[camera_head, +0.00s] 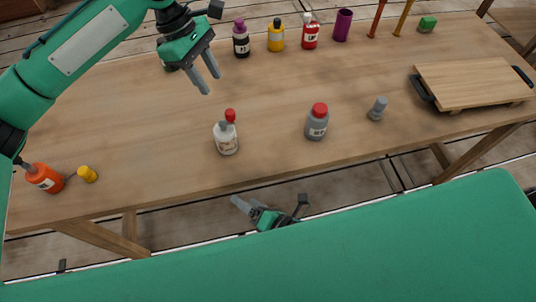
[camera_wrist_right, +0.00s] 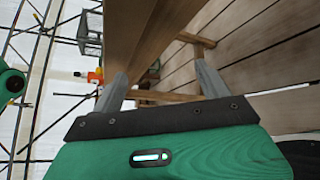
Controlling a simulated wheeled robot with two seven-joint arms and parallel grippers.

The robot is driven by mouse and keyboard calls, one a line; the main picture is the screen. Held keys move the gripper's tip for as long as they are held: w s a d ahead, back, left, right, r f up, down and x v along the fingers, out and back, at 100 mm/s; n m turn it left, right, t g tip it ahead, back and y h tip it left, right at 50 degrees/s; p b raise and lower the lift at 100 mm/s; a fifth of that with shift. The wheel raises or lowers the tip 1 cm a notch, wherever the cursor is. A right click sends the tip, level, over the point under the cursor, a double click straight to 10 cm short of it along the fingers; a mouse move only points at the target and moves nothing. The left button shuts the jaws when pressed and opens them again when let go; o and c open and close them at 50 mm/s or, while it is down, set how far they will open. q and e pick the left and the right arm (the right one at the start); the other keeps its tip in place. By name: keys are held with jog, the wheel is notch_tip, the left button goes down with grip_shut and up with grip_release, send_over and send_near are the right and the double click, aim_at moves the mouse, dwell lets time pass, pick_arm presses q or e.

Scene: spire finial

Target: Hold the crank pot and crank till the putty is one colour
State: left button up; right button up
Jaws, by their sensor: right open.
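A white pot (camera_head: 226,139) with a label stands near the table's front edge in the head view. It has a grey top piece and a red knob (camera_head: 230,115), which look like a crank. The putty inside cannot be seen. My left gripper (camera_head: 211,84) is open and empty above the table, behind and slightly left of the pot, apart from it. My right gripper (camera_head: 246,205) is low, in front of the table's near edge. The right wrist view shows its fingers (camera_wrist_right: 160,72) spread with nothing between them.
A grey jar with a red lid (camera_head: 317,122) and a grey peg (camera_head: 377,108) stand right of the pot. Several bottles and a purple cup (camera_head: 342,25) line the back. A handled board (camera_head: 470,82) lies right. An orange bottle (camera_head: 44,177) and yellow cap (camera_head: 87,174) lie left.

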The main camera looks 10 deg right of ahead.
jog(key=s+a+r+n+y, duration=0.2)
jog(key=r+n, duration=0.1)
jog(key=r, duration=0.3)
jog(key=s+a+r+n+y, duration=0.2)
jog(key=r+n, duration=0.2)
jog(key=r, duration=0.3)
jog(key=n, duration=0.7)
send_near(223, 132)
jog(key=shift+t+h, duration=0.3)
jog(key=shift+t, duration=0.1)
jog(key=shift+f+x, duration=0.3)
jog(key=shift+x, duration=1.5)
jog(key=shift+f+x, duration=0.35)
jog(key=shift+x, duration=1.45)
jog(key=shift+f+x, duration=0.3)
jog(key=shift+x, duration=1.5)
jog(key=shift+w+d, duration=0.1)
jog(key=shift+d, duration=0.05)
jog(key=c, duration=1.1)
jog(key=shift+c, duration=0.2)
